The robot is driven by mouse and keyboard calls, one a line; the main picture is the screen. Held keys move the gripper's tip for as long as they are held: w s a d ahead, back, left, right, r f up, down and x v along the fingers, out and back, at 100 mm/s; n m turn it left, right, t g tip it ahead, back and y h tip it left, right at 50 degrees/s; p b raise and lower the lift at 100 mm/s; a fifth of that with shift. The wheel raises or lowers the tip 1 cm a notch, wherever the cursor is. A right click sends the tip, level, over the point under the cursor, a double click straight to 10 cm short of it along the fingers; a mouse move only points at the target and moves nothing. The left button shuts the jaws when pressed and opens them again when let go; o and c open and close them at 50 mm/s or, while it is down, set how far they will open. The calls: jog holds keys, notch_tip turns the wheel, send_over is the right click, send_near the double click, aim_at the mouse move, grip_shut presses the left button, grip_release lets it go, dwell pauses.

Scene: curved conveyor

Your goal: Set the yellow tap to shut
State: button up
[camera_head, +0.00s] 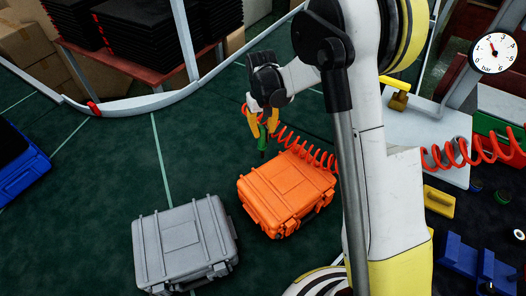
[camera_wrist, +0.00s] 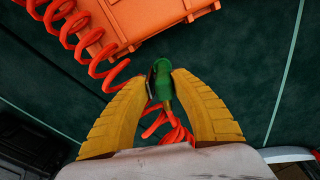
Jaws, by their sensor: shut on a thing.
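What looks like the yellow tap (camera_head: 397,90) sits at the upper right in the head view, on a pale panel beside my arm. Its handle looks like a flat yellow bar, but it is too small to tell its setting. My gripper (camera_head: 262,124) is far to the left of it, above the floor. Its yellow fingers are shut on a green nozzle (camera_head: 263,137) tied to a red coiled hose (camera_head: 308,152). In the wrist view the fingertips (camera_wrist: 161,82) pinch the green nozzle (camera_wrist: 162,88). The tap is not in the wrist view.
An orange case (camera_head: 287,192) lies just below the nozzle, and a grey case (camera_head: 184,244) lies left of it. A round gauge (camera_head: 493,53) stands at upper right. The hose runs behind my arm to the right.

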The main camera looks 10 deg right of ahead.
aim_at(263, 141)
jog(key=shift+f+b, duration=0.55)
jog(key=shift+f, duration=2.2)
jog(key=shift+s+f, duration=0.1)
jog(key=shift+f+b, duration=0.15)
jog(key=shift+b, duration=0.15)
jog(key=o, duration=0.8)
jog(key=shift+r, duration=0.2)
